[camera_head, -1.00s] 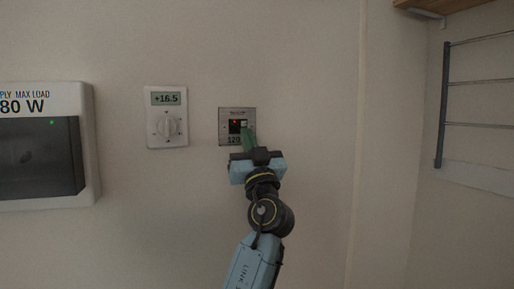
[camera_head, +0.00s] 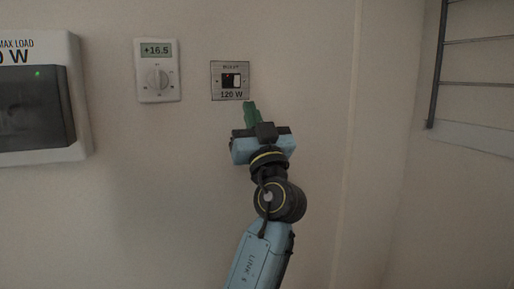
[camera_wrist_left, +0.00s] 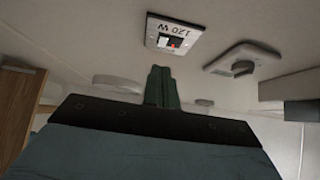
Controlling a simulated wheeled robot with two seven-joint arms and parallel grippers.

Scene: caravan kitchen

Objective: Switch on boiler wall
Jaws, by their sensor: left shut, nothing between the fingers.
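The boiler switch (camera_head: 230,80) is a small square wall plate marked "120 W", with a dark and white rocker in its middle. It also shows in the left wrist view (camera_wrist_left: 174,36), upside down, with a bit of red on the rocker. My left gripper (camera_head: 250,106) has green fingers pressed together with nothing between them. Its tips are just below the plate in the head view and appear apart from it. In the left wrist view the shut fingers (camera_wrist_left: 161,80) point up toward the plate. My right gripper is not in view.
A thermostat (camera_head: 157,70) reading "+16.5" with a round knob is left of the switch. A dark-fronted power box (camera_head: 38,110) with a green light is farther left. A metal rack (camera_head: 438,70) is at the right. The wall between is bare.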

